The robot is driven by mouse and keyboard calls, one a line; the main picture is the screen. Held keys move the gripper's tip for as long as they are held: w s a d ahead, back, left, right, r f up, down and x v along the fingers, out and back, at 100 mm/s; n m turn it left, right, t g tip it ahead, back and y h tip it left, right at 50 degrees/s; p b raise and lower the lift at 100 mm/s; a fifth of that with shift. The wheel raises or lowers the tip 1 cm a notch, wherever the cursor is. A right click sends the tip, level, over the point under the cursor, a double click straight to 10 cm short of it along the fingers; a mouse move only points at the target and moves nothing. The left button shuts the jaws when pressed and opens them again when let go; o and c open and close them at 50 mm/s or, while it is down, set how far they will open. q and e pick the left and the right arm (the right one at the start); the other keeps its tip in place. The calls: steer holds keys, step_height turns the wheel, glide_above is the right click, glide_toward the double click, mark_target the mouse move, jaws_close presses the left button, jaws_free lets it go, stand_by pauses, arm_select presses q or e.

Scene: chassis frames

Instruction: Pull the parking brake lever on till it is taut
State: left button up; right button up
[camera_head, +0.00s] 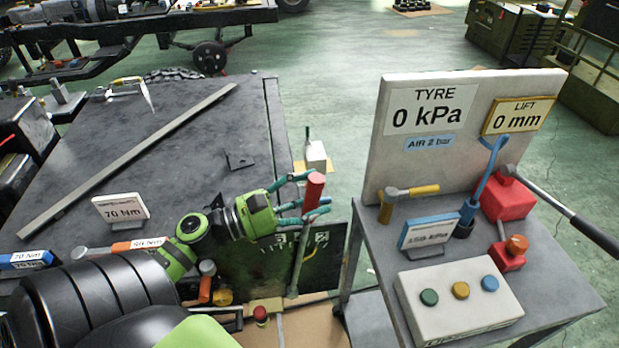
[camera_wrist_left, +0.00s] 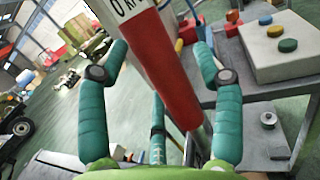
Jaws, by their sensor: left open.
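The parking brake lever (camera_head: 301,235) is a thin grey bar with a red grip (camera_head: 313,190) at its top, standing nearly upright beside the dark bench. My left gripper (camera_head: 304,198), green with teal fingers, is at the red grip, its fingers open on either side of it. In the left wrist view the red grip (camera_wrist_left: 165,75) runs between the spread teal fingers (camera_wrist_left: 160,75), with a visible gap on both sides. The lower end of the lever is near the edge of a dark panel with scale marks (camera_head: 290,245). My right gripper is not in view.
A grey trolley (camera_head: 370,222) stands to the right with a gauge board (camera_head: 375,160), a button box (camera_head: 458,300) and a red jack (camera_head: 505,200). The dark bench (camera_head: 200,150) lies to the left with a long bar (camera_head: 130,160). Green floor shows between them.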

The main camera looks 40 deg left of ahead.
arm_select(q)
steer(key=v, duration=1.2)
